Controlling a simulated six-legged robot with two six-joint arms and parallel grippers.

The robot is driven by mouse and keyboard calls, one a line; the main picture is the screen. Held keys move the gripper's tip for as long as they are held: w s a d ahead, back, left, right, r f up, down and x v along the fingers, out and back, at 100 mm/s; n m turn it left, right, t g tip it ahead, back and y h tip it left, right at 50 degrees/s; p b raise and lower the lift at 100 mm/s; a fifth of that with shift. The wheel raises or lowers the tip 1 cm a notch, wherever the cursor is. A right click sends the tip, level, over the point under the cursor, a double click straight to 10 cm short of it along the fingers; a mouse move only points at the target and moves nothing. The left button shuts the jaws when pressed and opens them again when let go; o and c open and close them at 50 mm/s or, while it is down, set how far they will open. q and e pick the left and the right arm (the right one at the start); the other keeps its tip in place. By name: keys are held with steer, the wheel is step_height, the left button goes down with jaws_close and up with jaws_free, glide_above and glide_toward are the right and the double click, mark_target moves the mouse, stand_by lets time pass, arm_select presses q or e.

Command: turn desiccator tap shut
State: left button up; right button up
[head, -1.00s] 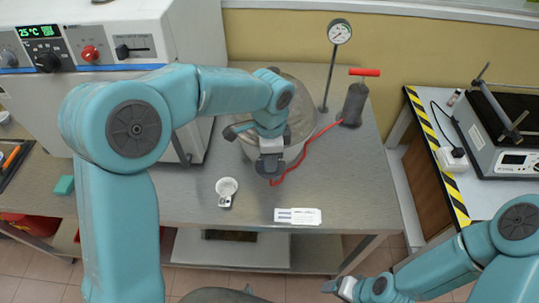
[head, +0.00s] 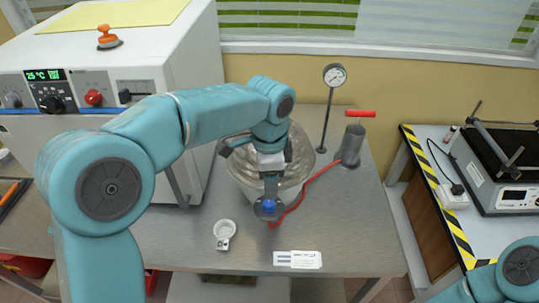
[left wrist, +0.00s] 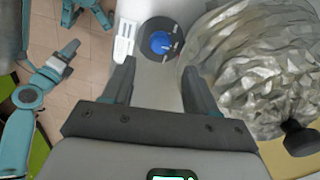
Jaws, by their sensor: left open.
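The blue desiccator tap (head: 269,206) sits on a round dark dial at the front of the glass desiccator (head: 238,172). In the left wrist view the tap (left wrist: 161,42) shows a pale pointer mark, and small markings stand on the dial. The desiccator's faceted glass (left wrist: 250,75) fills the right of that view. My left gripper (left wrist: 156,68) is open, its two fingers on either side of the tap's line and apart from it. In the head view my left gripper (head: 270,186) is right above the tap. In the left wrist view a teal arm end (left wrist: 66,50) looks like my right gripper, too small to read.
A red hose (head: 315,182) runs from the desiccator to a hand pump (head: 352,145) with a red handle. A gauge (head: 334,75) stands behind. A white oven (head: 150,60) stands left.

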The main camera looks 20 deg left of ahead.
arm_select(q)
step_height(320, 180, up, 8)
steer(key=shift+r+p, duration=0.15)
steer(key=shift+p, duration=0.15)
stand_by(0.4)
